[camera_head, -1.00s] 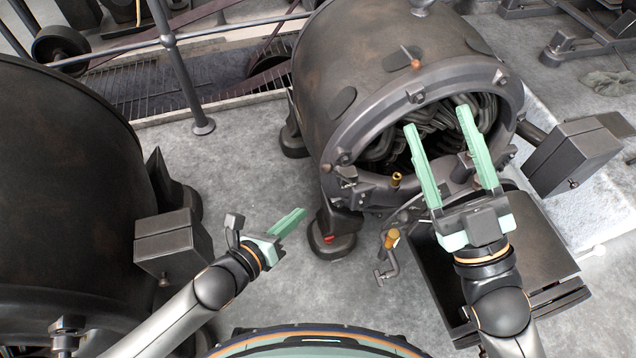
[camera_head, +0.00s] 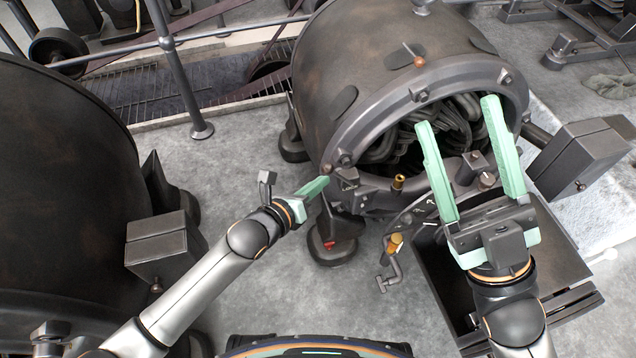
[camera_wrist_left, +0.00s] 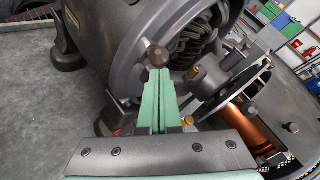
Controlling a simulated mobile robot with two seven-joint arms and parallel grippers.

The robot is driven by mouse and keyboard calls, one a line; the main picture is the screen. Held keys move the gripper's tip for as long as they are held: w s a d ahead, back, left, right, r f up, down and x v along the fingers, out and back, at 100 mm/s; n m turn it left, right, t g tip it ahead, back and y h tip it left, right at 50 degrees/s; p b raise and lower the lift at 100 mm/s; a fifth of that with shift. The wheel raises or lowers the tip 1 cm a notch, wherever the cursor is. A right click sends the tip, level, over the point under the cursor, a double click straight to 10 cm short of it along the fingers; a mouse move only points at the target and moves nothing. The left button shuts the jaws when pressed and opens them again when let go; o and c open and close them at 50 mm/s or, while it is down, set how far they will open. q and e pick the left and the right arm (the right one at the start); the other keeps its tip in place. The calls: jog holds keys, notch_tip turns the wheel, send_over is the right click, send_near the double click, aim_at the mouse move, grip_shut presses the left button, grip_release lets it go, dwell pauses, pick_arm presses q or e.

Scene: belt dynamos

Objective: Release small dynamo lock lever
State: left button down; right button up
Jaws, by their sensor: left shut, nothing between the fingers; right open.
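The small dynamo (camera_head: 345,70) is a dark drum with an open ring end showing coiled windings. My left gripper (camera_head: 322,183) is shut and empty, its tips near the lower left of the ring. In the left wrist view, my left gripper's tips (camera_wrist_left: 158,75) sit just below a round brown knob (camera_wrist_left: 157,56) on the rim; contact is unclear. A small lever with a reddish knob (camera_head: 418,61) stands on top of the drum. I cannot tell which part is the lock lever. My right gripper (camera_head: 458,112) is open, its fingers spread in front of the ring, empty.
A brass-topped crank (camera_head: 393,245) hangs below the ring. A larger dark drum (camera_head: 60,190) stands at left, with a grey box (camera_head: 155,240) beside it. A railing post (camera_head: 178,80) rises behind. Grey floor between the drums is clear.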

pick_arm(q)
jog(key=shift+r, duration=0.15)
jog(key=shift+d+r+p, duration=0.1)
jog(key=shift+d+p, duration=0.05)
jog(key=shift+p, duration=0.65)
